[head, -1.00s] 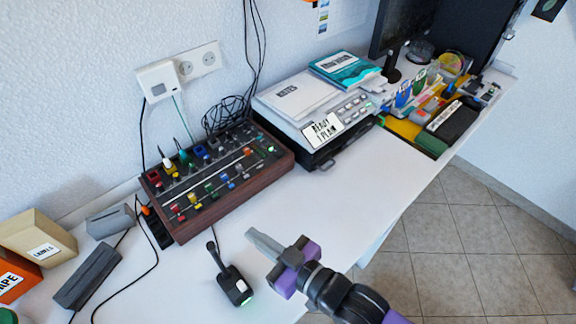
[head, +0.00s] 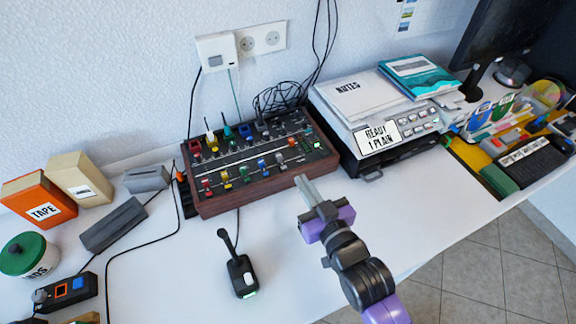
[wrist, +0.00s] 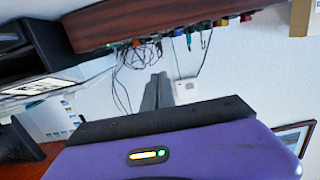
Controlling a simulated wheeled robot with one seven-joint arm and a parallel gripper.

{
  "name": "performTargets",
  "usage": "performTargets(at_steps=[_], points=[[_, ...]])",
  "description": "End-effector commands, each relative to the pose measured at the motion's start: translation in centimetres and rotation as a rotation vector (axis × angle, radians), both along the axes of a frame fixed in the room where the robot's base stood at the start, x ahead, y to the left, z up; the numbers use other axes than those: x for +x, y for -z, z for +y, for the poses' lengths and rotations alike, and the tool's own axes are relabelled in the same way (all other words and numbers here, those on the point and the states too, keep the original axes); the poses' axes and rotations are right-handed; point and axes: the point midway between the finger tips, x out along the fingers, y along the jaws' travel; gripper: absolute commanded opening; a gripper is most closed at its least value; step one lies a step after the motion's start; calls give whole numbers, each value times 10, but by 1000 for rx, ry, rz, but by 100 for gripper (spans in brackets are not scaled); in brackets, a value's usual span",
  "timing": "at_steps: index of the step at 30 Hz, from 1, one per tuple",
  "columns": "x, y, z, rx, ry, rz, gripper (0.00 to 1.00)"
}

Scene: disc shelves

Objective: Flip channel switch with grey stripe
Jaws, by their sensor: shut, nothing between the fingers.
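The channel switches sit on a wooden-sided mixer box (head: 255,192) in the head view, in two rows of coloured caps: red, yellow, green, blue, grey and orange. A pale grey cap (head: 279,158) stands in the front row toward the right. The stripes are too small to make out for sure. My gripper (head: 302,182) is shut and empty, its tips in front of the box's right part. I cannot tell whether they touch it. In the wrist view, my gripper (wrist: 158,80) points toward the wall and the box (wrist: 130,20) appears upside down at the top.
Boxes and a grey block lie left, with cables between.

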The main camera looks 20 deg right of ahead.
Motion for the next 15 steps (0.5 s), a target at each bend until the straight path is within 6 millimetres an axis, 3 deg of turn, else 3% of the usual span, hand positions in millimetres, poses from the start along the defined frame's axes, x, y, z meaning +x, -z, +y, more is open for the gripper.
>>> performTargets(at_steps=[15], points=[[88, 7, 0, 0, 0, -2, 0]])
